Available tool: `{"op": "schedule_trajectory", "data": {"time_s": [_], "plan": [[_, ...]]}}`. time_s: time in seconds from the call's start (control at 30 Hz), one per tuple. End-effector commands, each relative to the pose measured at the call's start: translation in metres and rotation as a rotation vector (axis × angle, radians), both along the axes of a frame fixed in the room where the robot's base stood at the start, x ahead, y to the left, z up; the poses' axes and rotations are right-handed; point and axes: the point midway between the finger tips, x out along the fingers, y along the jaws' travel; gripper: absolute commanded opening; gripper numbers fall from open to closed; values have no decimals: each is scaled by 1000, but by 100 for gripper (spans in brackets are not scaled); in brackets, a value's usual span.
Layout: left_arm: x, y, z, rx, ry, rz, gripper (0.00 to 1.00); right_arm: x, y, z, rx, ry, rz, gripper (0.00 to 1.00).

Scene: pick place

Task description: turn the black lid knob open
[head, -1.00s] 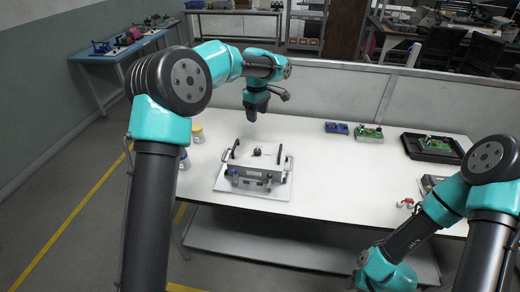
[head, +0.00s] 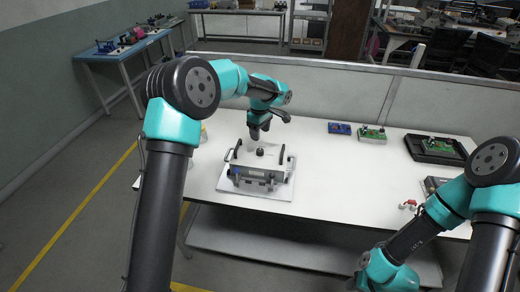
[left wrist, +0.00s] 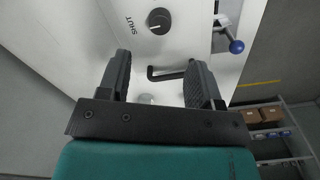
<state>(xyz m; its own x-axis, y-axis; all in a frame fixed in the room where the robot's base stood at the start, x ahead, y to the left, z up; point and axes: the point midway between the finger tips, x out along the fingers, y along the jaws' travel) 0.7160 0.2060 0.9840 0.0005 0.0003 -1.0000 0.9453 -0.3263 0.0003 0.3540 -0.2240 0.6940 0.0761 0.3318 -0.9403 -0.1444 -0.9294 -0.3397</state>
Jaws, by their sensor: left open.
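The black lid knob (head: 260,152) stands on the lid of a grey and white box (head: 256,176) on the table. In the left wrist view the round knob (left wrist: 159,20) shows at the top, with the word SHUT printed beside it. A pale line on the knob points toward that word. My left gripper (head: 259,134) is above the box, just behind the knob and apart from it. In the left wrist view its two black fingers (left wrist: 160,75) are spread with nothing gripped. My right arm shows at the right of the head view, but its gripper is out of view.
A black handle (left wrist: 166,74) on the lid lies between and beyond the fingers in the left wrist view. A blue-ended lever (left wrist: 236,46) is at the right. Blue and green parts (head: 371,134) and a black tray (head: 435,148) stand further right on the table.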

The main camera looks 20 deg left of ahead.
Motion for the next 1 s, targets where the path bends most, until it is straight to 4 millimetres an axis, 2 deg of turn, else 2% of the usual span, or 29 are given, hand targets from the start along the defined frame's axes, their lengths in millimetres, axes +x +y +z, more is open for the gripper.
{"op": "schedule_trajectory", "data": {"time_s": [0.3, 0.5, 0.67, 0.93, 1.0], "plan": [[-1, 0, -56, 0, 3, -1, 59, 0, 0, 0, 0, 0, 0, 43], [-1, 0, -82, 0, 3, 0, 59, 0, 0, 0, 0, 0, 0, 43], [0, 0, -90, -1, 0, 0, 59, 0, 0, 0, 0, 0, 0, 43], [0, 0, -91, 0, 0, 0, 59, 0, 0, 0, 0, 0, 0, 43], [0, 0, -90, 0, 0, 0, 52, 0, 0, 0, 0, 0, 0, 43]]}}
